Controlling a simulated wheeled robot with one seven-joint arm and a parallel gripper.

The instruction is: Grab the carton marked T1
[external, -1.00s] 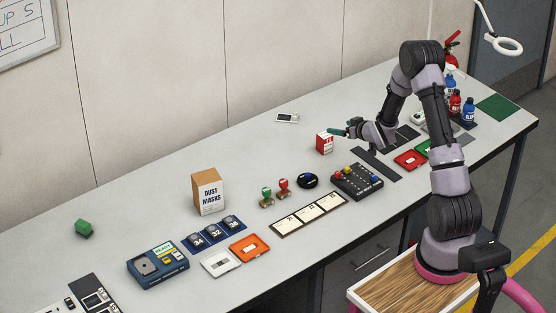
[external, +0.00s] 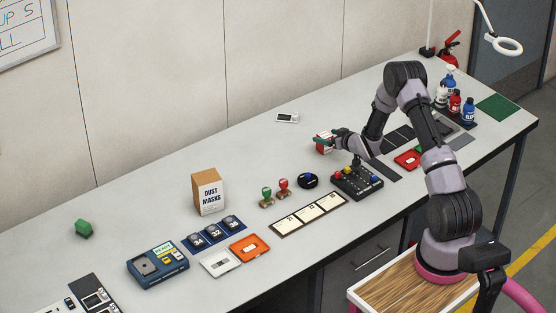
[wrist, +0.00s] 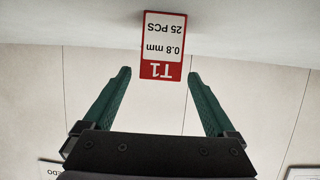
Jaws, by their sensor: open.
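The carton marked T1 (wrist: 163,45) is red and white and shows in the wrist view, upside down, at the top middle. Its label also reads 0.8 mm and 25 PCS. My gripper (wrist: 160,74) is open, with its green fingers on either side below the carton in that picture. Nothing is between the finger pads except the carton's lower edge near the tips. In the external view the carton (external: 321,138) stands on the bench, partly hidden by my gripper (external: 322,142).
A black box with coloured knobs (external: 357,182) sits just in front of my wrist. A black and blue round item (external: 307,181), two stamps (external: 275,193) and a dust masks box (external: 208,192) stand to the left. The bench behind the carton is mostly clear.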

